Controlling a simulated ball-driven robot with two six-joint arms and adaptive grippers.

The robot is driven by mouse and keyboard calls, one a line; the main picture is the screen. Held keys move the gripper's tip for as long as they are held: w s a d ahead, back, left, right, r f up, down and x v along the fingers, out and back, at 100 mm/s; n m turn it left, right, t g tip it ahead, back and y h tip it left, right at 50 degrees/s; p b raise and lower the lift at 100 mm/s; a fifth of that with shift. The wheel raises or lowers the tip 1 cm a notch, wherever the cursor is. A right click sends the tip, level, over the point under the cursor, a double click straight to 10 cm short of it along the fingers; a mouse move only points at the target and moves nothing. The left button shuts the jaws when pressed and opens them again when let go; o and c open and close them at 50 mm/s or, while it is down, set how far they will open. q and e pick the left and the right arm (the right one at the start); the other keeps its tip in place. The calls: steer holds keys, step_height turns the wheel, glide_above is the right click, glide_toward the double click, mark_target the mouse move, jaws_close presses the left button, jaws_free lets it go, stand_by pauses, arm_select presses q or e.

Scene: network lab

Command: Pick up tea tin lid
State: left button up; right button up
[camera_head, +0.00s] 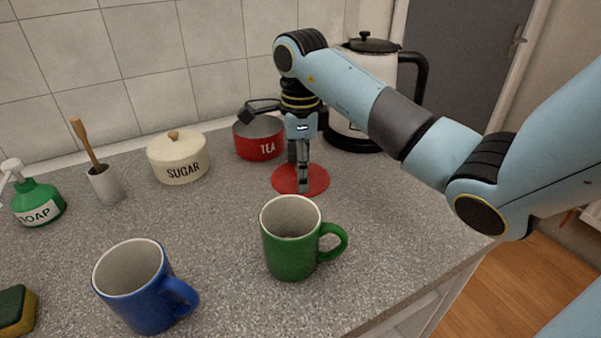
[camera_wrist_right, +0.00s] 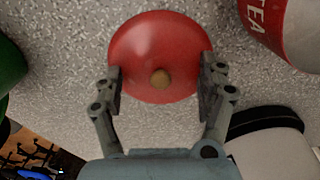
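The red round tea tin lid (camera_head: 318,181) lies on the counter in front of the red tea tin (camera_head: 258,146). In the right wrist view the lid (camera_wrist_right: 160,35) shows its tan knob (camera_wrist_right: 160,78) facing the camera. My right gripper (camera_head: 299,178) reaches down over the lid and hides part of it. In the wrist view this gripper (camera_wrist_right: 161,84) is open, with a finger on each side of the knob and clear of it. Whether the fingertips touch the lid's surface cannot be told. My left gripper is out of view.
A green mug (camera_head: 288,243) stands just in front of the lid, and a blue mug (camera_head: 140,285) further left. A kettle (camera_head: 355,132) stands behind on the right. A sugar tin (camera_head: 178,161), utensil pot (camera_head: 105,185) and soap bottle (camera_head: 38,203) stand left.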

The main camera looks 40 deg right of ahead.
steer(key=shift+s, duration=0.15)
steer(key=c, duration=0.7)
steer(key=shift+f, duration=0.1)
steer(key=shift+c, duration=0.2)
steer(key=shift+s+a, duration=0.1)
